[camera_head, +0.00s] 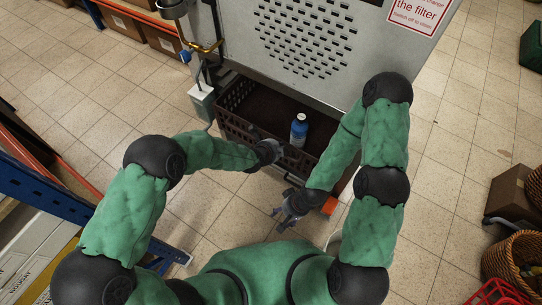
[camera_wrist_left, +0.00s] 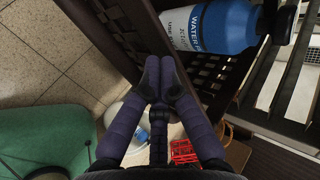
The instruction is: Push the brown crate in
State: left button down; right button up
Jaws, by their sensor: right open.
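The brown crate (camera_head: 238,129) is a dark slatted box at the foot of the grey machine, sticking partly out from under it. A blue bottle with a white label (camera_head: 299,131) stands inside it near the front right. My left gripper (camera_head: 277,150) is at the crate's front wall. In the left wrist view its fingertips (camera_wrist_left: 160,78) are together against or very near the dark crate wall (camera_wrist_left: 118,38); exact contact is hard to tell. My right gripper (camera_head: 284,217) is open and empty, in front of the crate and lower in the picture. The crate's back is hidden under the machine.
The grey machine (camera_head: 240,45) with a perforated panel stands over the crate. A brass tap (camera_head: 205,47) and a pale box (camera_head: 201,100) are at its left. Wicker baskets (camera_head: 515,258) and a cardboard box (camera_head: 509,195) lie at the right. Tiled floor is clear between.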

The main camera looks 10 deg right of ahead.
aim_at(293, 123)
pick_arm(q)
jog(key=w+d+p, duration=0.1)
jog(key=w+d, duration=0.3)
jog(key=w+d+p, duration=0.1)
jog(key=w+d, duration=0.3)
jog(key=w, duration=0.1)
jog(key=shift+r, duration=0.1)
jog(key=shift+w, duration=0.15)
jog(key=shift+r, duration=0.1)
jog(key=shift+s+a+r, duration=0.2)
jog(key=shift+s+r, duration=0.1)
jog(key=shift+r, duration=0.1)
jog(key=v, duration=1)
jog(key=shift+s+a, duration=0.35)
jog(key=shift+s, duration=0.05)
